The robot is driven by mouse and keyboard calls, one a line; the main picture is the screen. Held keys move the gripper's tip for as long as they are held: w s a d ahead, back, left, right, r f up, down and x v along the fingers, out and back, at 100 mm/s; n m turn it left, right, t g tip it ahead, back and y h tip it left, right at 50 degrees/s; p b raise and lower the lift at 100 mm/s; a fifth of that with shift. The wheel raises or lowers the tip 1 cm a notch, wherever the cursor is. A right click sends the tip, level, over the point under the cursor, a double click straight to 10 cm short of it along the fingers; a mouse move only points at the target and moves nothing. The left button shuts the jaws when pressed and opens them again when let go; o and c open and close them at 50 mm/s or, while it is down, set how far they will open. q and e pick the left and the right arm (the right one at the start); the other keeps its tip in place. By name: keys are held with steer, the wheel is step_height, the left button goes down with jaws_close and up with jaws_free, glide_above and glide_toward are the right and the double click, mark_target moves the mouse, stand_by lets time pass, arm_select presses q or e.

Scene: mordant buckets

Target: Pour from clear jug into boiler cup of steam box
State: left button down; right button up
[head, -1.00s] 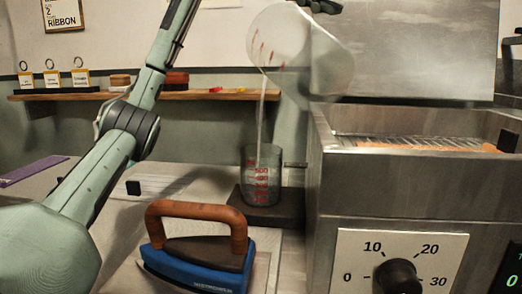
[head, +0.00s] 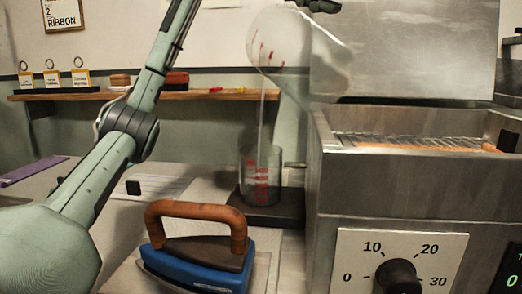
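The clear jug (head: 292,52) with red marks is tilted in the air, its mouth toward the lower left. A faint thin stream shows below its lip, above the boiler cup (head: 261,176). The cup is clear with red graduations and stands upright on a dark base beside the steam box (head: 335,190). A dark gripper part (head: 320,6) shows at the top edge by the jug; its fingers are mostly out of frame, so its grip cannot be seen. My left arm rises from the lower left and leaves at the top; its gripper is not clearly seen.
A blue iron with a brown handle (head: 198,240) stands on the counter in front of the cup. A shelf (head: 150,94) with small boxes runs along the back wall. The steam box has a raised metal lid (head: 410,50) and a dial (head: 398,276).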

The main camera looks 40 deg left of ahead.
mark_target(340, 45)
arm_select(q)
steer(key=shift+a+r, duration=0.1)
steer(key=shift+a, duration=0.15)
stand_by(1.3)
steer(key=d+y, duration=0.1)
steer(key=s+d+f+y, duration=0.1)
steer(key=y, duration=0.1)
steer(key=d+m+t+y, duration=0.1)
steer(key=d, duration=0.1)
steer(key=shift+s+f+y, duration=0.25)
steer(key=shift+f+y, duration=0.05)
steer(key=shift+y, duration=0.1)
steer(key=shift+s+d+f+m+t+y, duration=0.7)
steer(key=shift+s+d+f+t+y, duration=0.5)
steer(key=shift+d+f+y, duration=1.75)
steer(key=shift+y, duration=0.45)
steer(key=shift+w+a+r, duration=0.1)
steer(key=shift+a+r, duration=0.15)
steer(key=shift+r, duration=1)
steer(key=shift+w+a+r, duration=0.1)
steer(key=shift+a+r, duration=0.1)
steer(key=shift+r, duration=1.05)
